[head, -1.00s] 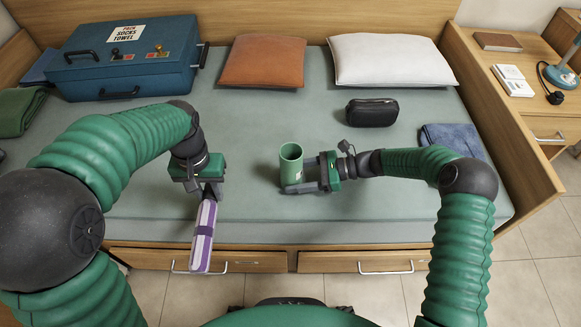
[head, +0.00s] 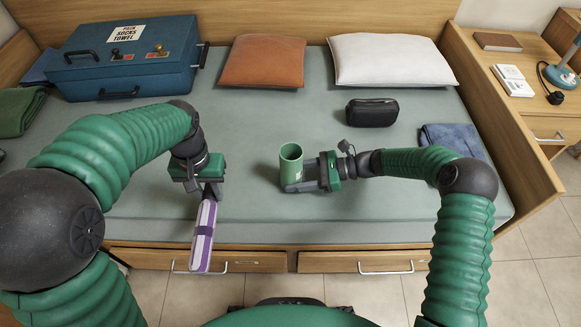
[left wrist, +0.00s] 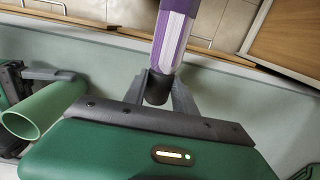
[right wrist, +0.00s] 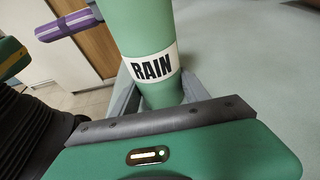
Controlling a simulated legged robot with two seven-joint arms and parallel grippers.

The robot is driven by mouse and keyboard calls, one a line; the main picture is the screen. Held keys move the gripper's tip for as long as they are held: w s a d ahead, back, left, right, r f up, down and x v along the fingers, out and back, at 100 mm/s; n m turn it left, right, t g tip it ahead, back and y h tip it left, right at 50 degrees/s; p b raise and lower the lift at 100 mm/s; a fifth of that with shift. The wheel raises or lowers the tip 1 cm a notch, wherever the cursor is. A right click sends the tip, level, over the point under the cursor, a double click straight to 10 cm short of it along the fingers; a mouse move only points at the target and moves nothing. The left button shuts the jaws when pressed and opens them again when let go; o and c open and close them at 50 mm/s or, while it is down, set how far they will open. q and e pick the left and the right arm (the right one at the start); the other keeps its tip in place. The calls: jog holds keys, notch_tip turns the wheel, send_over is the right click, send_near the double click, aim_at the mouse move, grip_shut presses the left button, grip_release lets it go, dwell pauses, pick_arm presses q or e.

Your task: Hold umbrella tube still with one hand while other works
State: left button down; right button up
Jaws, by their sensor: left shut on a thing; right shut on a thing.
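The umbrella tube (head: 291,165) is a green, open-topped cylinder standing upright on the bed near its front edge. In the right wrist view its white label reads RAIN (right wrist: 153,66). My right gripper (head: 297,173) is shut on the tube from the right, one finger on each side. My left gripper (head: 211,192) is shut on a folded purple and white umbrella (head: 203,236) by its dark end. The umbrella hangs down over the bed's front edge, left of the tube and apart from it. The left wrist view shows the umbrella (left wrist: 174,30) between the fingers.
A blue suitcase (head: 130,62) lies at the back left of the bed (head: 250,120). An orange cushion (head: 263,62), a white pillow (head: 390,60), a black pouch (head: 372,113) and a folded blue cloth (head: 452,138) lie around. The bed between the grippers is clear.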

dwell(0.4)
pick_arm(q)
jog(key=w+d+r+m+t+h, duration=0.3)
jog(key=w+r+t, duration=0.15)
jog(key=w, duration=0.45)
jog(key=w+d+r+m+t+h, duration=0.25)
jog(key=w+r+m, duration=0.2)
jog(key=w, duration=0.55)
jog(key=s+d+r+m+g+h, duration=0.3)
jog(key=s+d+r+m+h, duration=0.1)
jog(key=r, duration=0.5)
jog(key=s+d+r+m+g+h, duration=0.4)
jog(key=d+r+m+h, duration=0.2)
jog(key=d+r+h, duration=0.2)
jog(key=shift+s+r, duration=0.2)
jog(key=shift+r, duration=0.75)
jog(key=shift+h, duration=0.25)
jog(key=shift+f, duration=2.9)
jog(key=shift+f, duration=0.15)
